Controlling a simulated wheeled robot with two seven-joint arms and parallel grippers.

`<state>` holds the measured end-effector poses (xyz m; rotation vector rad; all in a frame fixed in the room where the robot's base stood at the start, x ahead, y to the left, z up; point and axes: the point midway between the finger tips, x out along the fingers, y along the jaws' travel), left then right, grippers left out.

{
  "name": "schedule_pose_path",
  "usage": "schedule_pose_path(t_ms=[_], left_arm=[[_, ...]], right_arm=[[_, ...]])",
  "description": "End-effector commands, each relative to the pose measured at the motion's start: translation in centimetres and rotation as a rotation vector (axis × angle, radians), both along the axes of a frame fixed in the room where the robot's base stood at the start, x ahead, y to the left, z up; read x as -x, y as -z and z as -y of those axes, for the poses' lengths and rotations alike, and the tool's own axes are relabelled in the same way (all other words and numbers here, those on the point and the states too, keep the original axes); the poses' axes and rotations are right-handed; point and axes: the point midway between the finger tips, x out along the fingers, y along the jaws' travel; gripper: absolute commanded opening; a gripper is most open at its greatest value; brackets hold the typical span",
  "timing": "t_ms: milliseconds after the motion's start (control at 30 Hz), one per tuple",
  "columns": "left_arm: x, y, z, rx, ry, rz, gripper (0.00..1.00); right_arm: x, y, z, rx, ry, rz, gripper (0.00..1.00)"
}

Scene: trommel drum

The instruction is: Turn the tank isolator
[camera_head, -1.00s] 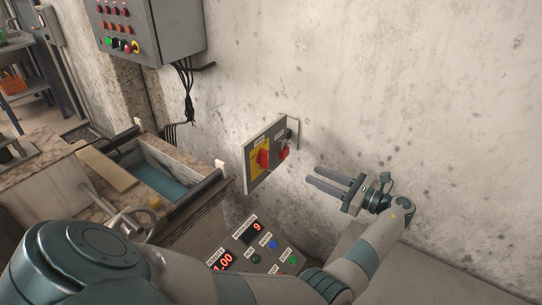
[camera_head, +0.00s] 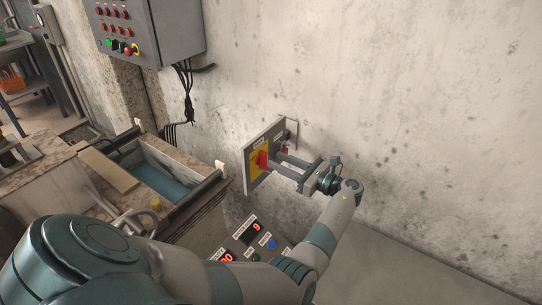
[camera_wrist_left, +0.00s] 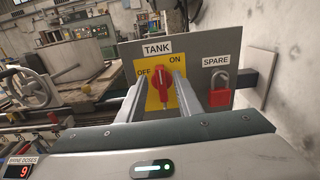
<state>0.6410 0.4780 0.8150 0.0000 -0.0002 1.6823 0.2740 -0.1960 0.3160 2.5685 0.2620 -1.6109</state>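The tank isolator is a red rotary knob (camera_head: 262,160) on a yellow plate, fixed to a grey panel (camera_head: 250,178) on the wall. In the left wrist view the red knob (camera_wrist_left: 160,92) sits under a TANK label, with OFF to its left and ON to its upper right; its handle looks roughly upright. My left gripper (camera_head: 276,162) is open, its tips close to the panel. In the wrist view its fingers lie either side of the knob; I cannot tell whether they touch it. My right gripper is not in view.
A red padlock (camera_wrist_left: 219,97) hangs under the SPARE label, close to the right finger. A control box (camera_head: 150,30) is on the wall at upper left. A console with red displays (camera_head: 256,227) stands below the panel. A water trough (camera_head: 165,180) lies to the left.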

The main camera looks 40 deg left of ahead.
Motion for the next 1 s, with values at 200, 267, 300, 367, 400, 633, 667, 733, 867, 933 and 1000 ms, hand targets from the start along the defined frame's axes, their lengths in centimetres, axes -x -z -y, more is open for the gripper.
schedule_pose_path(t_ms=[200,267,300,367,400,633,667,733,867,933,1000], left_arm=[[0.3,-0.1,-2.9,0.000,-0.001,-0.001,0.32],[0.4,-0.1,-3.3,0.000,0.000,-0.001,0.32],[0.4,-0.1,-3.6,-0.001,0.001,-0.001,0.32],[0.4,0.0,-3.8,0.000,0.001,-0.001,0.32],[0.4,0.0,-3.9,0.000,0.000,-0.001,0.32],[0.4,0.0,-4.0,0.000,0.000,-0.001,0.32],[0.4,0.0,-4.0,0.000,0.000,-0.001,0.32],[0.4,0.0,-4.0,0.000,0.001,0.000,0.25],[0.4,0.0,-4.0,0.000,0.001,0.000,0.00],[0.4,0.0,-3.9,0.000,0.001,0.000,0.00],[0.4,0.0,-3.9,0.000,0.001,0.000,0.00]], right_arm=[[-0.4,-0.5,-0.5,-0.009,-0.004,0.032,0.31],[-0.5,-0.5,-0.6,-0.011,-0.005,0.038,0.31],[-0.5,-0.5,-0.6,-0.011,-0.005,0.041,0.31],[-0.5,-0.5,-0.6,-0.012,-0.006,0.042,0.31],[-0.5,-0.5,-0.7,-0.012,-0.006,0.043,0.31],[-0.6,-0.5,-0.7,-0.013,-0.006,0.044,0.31],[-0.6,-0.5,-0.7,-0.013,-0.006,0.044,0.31],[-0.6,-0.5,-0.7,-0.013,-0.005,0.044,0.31],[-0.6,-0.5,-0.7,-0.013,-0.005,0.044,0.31],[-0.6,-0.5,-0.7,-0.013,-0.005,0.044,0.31],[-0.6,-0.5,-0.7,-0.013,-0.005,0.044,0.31]])
